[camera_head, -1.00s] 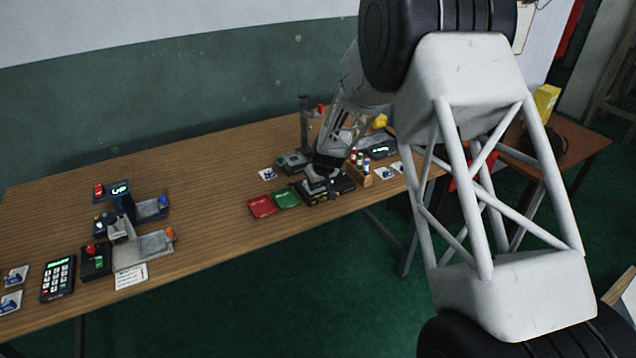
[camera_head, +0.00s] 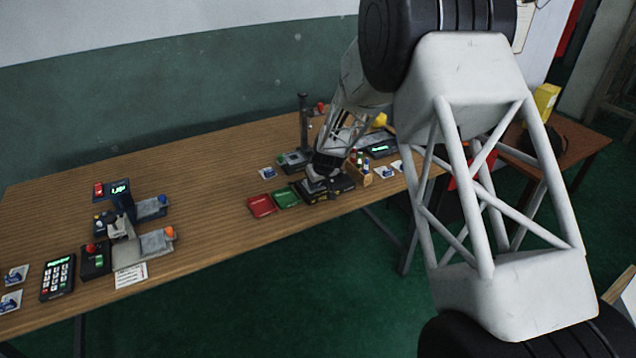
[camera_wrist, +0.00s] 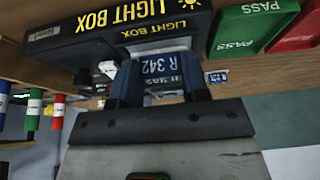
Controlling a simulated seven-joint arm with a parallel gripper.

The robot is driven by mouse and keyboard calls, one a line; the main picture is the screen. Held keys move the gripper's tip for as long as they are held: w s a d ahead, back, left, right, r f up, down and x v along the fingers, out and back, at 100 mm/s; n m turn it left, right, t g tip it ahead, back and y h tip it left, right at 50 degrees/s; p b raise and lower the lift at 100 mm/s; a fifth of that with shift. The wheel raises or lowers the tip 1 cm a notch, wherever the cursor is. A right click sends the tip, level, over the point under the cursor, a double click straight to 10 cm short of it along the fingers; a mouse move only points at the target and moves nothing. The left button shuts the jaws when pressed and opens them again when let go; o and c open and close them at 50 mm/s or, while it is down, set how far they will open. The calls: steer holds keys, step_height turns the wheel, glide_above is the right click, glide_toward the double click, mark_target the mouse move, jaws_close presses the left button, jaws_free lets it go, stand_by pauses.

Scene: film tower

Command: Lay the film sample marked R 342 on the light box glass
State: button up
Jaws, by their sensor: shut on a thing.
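My gripper (camera_wrist: 161,82) is shut on the film sample marked R 342 (camera_wrist: 160,65), which shows between the two dark blue fingers in the wrist view. The black light box (camera_wrist: 75,40) with yellow lettering lies right at the fingertips. A pale patch beside the sample may be its glass; the sample and fingers hide part of it. I cannot tell whether the sample touches the box. In the head view my gripper (camera_head: 322,174) is low over the light box (camera_head: 316,194), and the sample is not clearly visible there.
A green PASS tray (camera_wrist: 252,24) and a red tray (camera_wrist: 298,32) stand beside the light box. A stand with a tall post (camera_head: 304,125) rises behind. The table's middle is clear.

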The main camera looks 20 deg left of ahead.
steer(key=shift+f, duration=0.25)
stand_by(0.5)
steer(key=o, duration=1.5)
steer(key=shift+r, duration=0.15)
steer(key=shift+r, duration=3.4)
